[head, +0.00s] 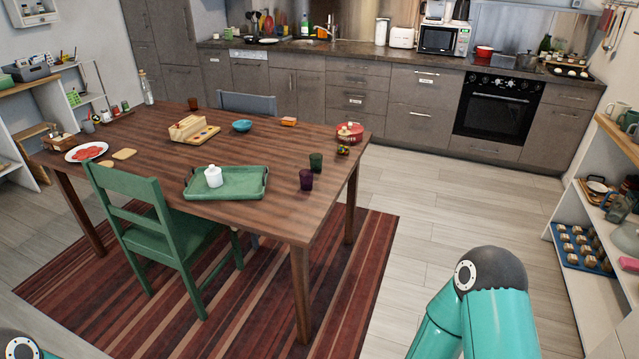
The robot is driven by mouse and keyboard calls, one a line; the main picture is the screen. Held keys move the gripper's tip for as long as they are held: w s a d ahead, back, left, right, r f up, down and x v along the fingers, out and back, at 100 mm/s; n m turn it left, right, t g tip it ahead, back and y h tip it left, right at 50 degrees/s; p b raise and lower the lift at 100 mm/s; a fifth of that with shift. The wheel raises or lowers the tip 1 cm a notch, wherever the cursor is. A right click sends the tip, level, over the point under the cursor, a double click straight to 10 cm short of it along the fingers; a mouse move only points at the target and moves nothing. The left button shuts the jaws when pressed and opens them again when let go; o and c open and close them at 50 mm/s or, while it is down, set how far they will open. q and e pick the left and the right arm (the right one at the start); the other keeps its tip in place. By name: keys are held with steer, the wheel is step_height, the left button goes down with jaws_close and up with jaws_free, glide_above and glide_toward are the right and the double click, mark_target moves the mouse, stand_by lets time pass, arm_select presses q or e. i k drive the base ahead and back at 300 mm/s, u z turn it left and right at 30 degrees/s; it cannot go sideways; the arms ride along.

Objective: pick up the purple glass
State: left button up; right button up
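The purple glass (306,180) stands upright on the wooden table (270,217), near its right front corner. A dark green glass (316,162) stands just behind it and slightly to the right; the two look close together. Neither of my grippers shows in the head view. A teal link of my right arm shows at the bottom right, well apart from the table. A small dark part of my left arm shows at the bottom left corner.
A green tray (248,193) with a white lidded jar (213,176) lies left of the purple glass. A green chair (150,222) stands at the table's front. A red pot (350,131) sits at the table's far right corner. The floor right of the table is clear.

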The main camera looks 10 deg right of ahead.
mark_target(306, 181)
steer(key=i, duration=1)
